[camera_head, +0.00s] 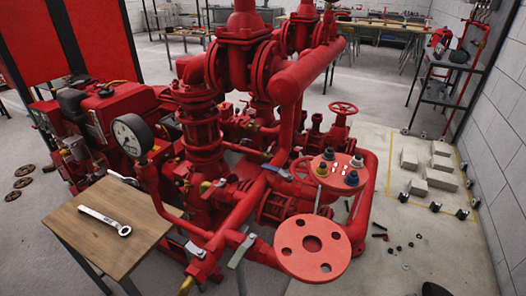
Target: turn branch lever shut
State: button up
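Several small lever handles show on the red pump pipework. A grey lever (241,251) slants up to the right on the low front pipe, left of a round flange. A pale lever (195,250) lies along the same pipe further left. A blue-grey lever (277,173) sits higher up, near the middle pipe. Another small lever (217,184) is on the left part of the pipework. I cannot tell which one is the branch lever, nor whether its valve is open or shut. My gripper is not in view.
A wooden table (75,236) with a wrench (105,220) stands at the front left. A red flange with holes (313,248) juts out at the front. Loose bolts and nuts (398,248) lie on the floor at right. Grey blocks (433,177) stand near the wall.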

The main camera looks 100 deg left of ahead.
aim_at(274, 169)
jog(key=u, duration=2.3)
jog(key=k+l+u, duration=0.15)
jog(key=k, duration=0.55)
